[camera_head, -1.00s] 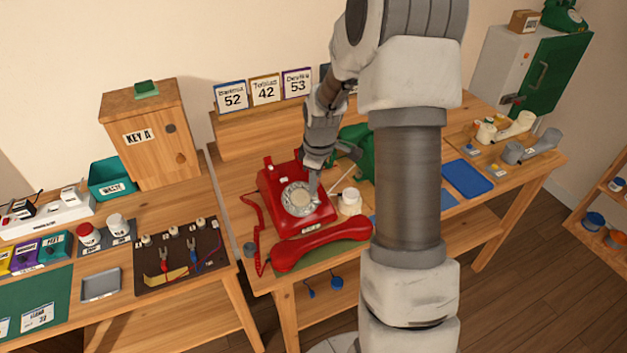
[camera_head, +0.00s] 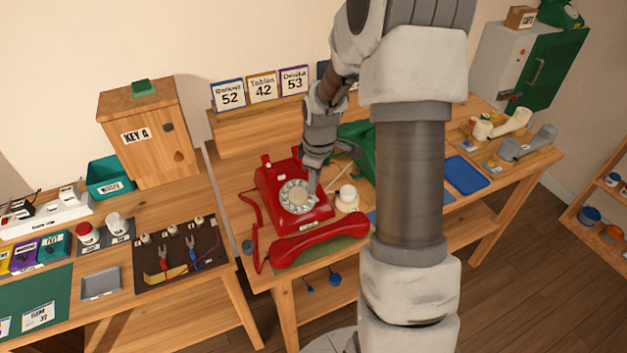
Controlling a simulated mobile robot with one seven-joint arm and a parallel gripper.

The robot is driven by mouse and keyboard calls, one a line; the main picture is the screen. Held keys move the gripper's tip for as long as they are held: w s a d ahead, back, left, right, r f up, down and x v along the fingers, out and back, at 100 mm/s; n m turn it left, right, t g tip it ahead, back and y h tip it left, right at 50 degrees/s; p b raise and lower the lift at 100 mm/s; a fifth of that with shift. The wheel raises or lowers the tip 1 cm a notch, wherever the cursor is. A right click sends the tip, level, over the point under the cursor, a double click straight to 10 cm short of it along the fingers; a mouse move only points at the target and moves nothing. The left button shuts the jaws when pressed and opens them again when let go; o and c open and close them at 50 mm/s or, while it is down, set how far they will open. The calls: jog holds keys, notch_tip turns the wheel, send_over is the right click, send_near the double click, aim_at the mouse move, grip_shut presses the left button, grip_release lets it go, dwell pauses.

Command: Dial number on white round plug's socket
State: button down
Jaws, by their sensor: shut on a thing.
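The red rotary phone (camera_head: 265,190) stands on the middle table. Its pale round dial (camera_head: 296,197) faces up, and its red handset (camera_head: 320,240) lies off the cradle in front of it. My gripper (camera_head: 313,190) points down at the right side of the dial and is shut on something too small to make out. Its tips appear to be at the dial's edge; contact is unclear. A white power strip (camera_head: 45,217) with black and white plugs lies on the left table; its socket labels are unreadable here.
A white round-topped object (camera_head: 347,197) stands right of the phone. A green phone (camera_head: 358,148) behind is partly hidden by my arm. A blue tray (camera_head: 467,173) lies to the right.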

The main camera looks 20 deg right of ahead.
jog(key=shift+r, duration=0.1)
dwell(0.3)
notch_tip(320, 180, up, 6)
jog(key=s+p, duration=0.3)
jog(key=p, duration=0.1)
jog(key=shift+r+p, duration=0.15)
jog(key=shift+p, duration=0.25)
dwell(1.1)
